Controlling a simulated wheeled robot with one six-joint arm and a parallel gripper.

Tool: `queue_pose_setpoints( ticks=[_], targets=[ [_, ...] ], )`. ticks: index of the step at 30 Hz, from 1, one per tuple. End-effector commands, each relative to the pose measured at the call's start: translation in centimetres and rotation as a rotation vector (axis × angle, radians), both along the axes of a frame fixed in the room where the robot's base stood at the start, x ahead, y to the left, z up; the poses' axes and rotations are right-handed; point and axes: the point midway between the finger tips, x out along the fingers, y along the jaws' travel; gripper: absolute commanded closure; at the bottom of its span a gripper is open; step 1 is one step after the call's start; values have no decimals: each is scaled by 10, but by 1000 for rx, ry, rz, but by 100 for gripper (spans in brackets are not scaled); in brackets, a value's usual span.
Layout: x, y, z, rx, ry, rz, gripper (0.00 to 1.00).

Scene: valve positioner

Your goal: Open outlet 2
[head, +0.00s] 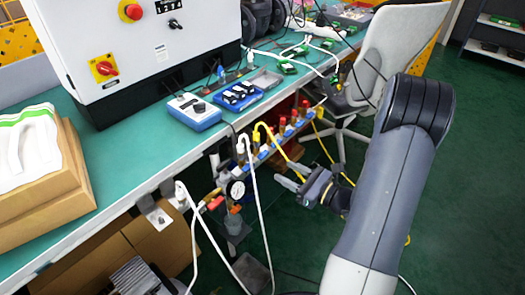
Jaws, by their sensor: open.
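The outlet manifold (262,156) runs along the front edge of the bench, with a row of small valves and blue and yellow fittings. Several red caps or handles (282,122) stand up along it. White and yellow hoses come off it. I cannot read any outlet numbers, so I cannot tell which is outlet 2 or how its handle is set. A round pressure gauge (237,189) sits at the near end. My gripper (289,174) is open and empty, in front of and below the manifold, apart from the handles as far as I can tell.
The green bench (150,150) holds a control cabinet (140,40), a blue-white device (194,112) and a blue tray (236,97). A yellow hose (324,141) and a white hose (256,205) hang near my gripper. An office chair (395,50) stands behind my arm. Floor at right is clear.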

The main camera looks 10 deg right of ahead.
Motion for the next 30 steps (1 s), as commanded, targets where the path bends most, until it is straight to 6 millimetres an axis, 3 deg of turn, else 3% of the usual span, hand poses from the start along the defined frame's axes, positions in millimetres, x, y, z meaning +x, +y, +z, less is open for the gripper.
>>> queue_pose_setpoints(
  ticks=[5, 22, 30],
  targets=[
    [8, -9, 0, 27, -1, -46, 55],
    [75, 42, 0, 24, -2, -40, 55],
    [91, 53, 0, 24, -1, -43, 55]
  ],
)
